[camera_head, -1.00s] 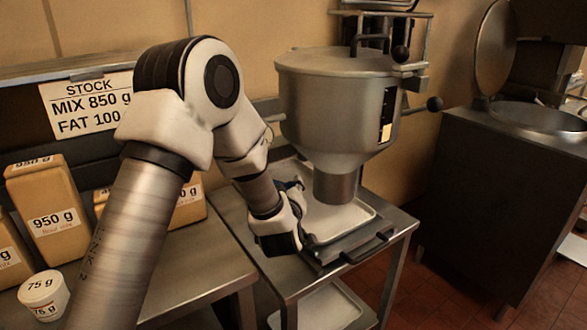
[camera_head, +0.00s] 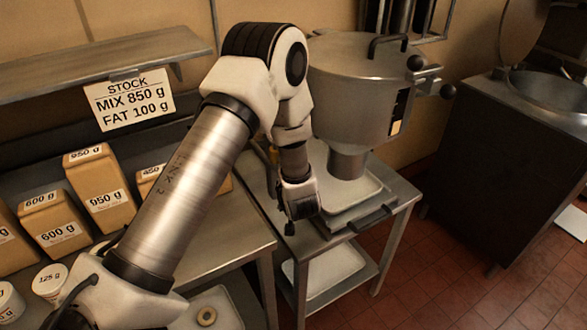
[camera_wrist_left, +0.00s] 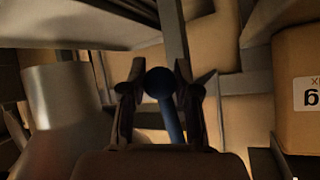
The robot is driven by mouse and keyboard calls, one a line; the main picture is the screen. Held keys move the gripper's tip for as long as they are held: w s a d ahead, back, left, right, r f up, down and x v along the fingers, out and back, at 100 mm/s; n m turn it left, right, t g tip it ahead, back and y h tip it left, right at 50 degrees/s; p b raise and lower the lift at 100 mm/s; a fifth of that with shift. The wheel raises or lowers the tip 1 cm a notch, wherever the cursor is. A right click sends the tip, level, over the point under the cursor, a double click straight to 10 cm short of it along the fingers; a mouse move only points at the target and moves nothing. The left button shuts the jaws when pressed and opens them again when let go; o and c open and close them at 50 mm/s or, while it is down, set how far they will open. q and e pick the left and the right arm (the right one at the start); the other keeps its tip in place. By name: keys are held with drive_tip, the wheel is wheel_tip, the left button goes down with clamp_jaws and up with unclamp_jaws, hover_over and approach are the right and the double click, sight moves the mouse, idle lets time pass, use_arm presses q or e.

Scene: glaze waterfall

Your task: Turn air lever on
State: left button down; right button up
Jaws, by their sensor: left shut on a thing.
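The air lever (camera_wrist_left: 172,118) shows in the left wrist view as a blue bar with a round knob at its end. My left gripper (camera_wrist_left: 160,92) has one dark finger on each side of it and is shut on it. In the head view my left gripper (camera_head: 300,198) is low beside the steel hopper (camera_head: 350,100), at its left, above the steel stand. The lever and fingertips cannot be made out there. My right gripper is not in view.
The hopper's spout stands over a tray on the steel stand (camera_head: 393,197). Labelled brown packs (camera_head: 105,205) and white tubs (camera_head: 50,282) stand on the counter at left. A dark kettle unit (camera_head: 480,150) stands at right. The red floor between is clear.

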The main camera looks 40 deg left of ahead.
use_arm(q)
drive_tip(key=shift+s+a+m+g+p, duration=0.2)
drive_tip(key=shift+s+m+g+p, duration=0.25)
drive_tip(key=shift+p, duration=0.5)
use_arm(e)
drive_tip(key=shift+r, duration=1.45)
use_arm(q)
drive_tip(key=c, duration=0.8)
unclamp_jaws()
drive_tip(key=v, duration=1.2)
drive_tip(key=shift+w+d, duration=0.1)
